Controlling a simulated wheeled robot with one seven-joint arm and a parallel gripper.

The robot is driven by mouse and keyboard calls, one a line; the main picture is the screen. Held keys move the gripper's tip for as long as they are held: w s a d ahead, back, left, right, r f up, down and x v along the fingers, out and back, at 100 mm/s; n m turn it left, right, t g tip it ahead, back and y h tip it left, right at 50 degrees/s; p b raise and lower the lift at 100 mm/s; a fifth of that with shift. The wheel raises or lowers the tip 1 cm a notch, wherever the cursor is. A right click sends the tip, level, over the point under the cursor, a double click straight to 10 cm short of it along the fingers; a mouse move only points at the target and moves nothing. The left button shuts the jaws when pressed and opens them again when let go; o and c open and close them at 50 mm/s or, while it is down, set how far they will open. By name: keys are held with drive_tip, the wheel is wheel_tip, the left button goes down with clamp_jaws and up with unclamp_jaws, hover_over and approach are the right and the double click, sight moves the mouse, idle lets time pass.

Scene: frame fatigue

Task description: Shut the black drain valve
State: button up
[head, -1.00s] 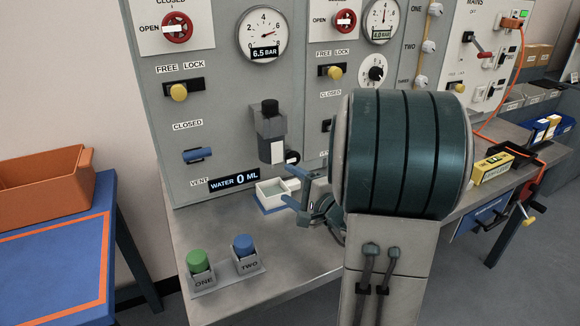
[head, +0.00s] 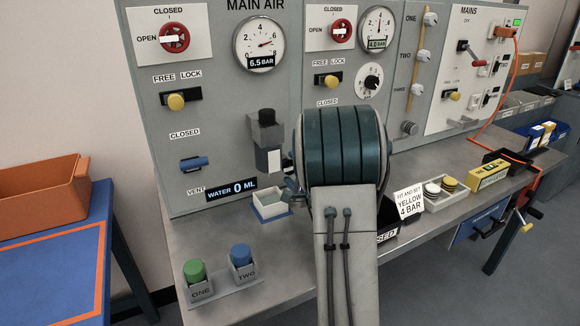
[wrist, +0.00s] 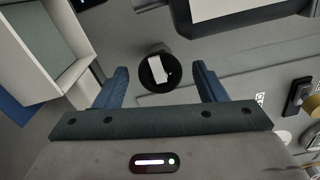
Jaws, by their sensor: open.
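The black drain valve shows in the wrist view as a round black knob (wrist: 157,76) with a white bar across its face. The bar runs mostly up and down in that picture, slightly tilted. My gripper (wrist: 160,82) is open, with one blue finger on each side of the knob in the picture. The fingers look apart from the knob, and I cannot tell how far it is in depth. In the head view my gripper (head: 291,187) is low by the panel, mostly hidden behind my arm. The valve is hidden there, below the grey filter unit (head: 266,131).
A white open box (head: 271,213) stands on the bench, left of my gripper, and its wall shows close by in the wrist view (wrist: 33,30). The water display (head: 231,189) reads 0 ML. Green (head: 195,271) and blue (head: 241,255) knobs sit at the bench front.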

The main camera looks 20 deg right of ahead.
drive_tip(key=shift+w, duration=1)
drive_tip(key=c, duration=1)
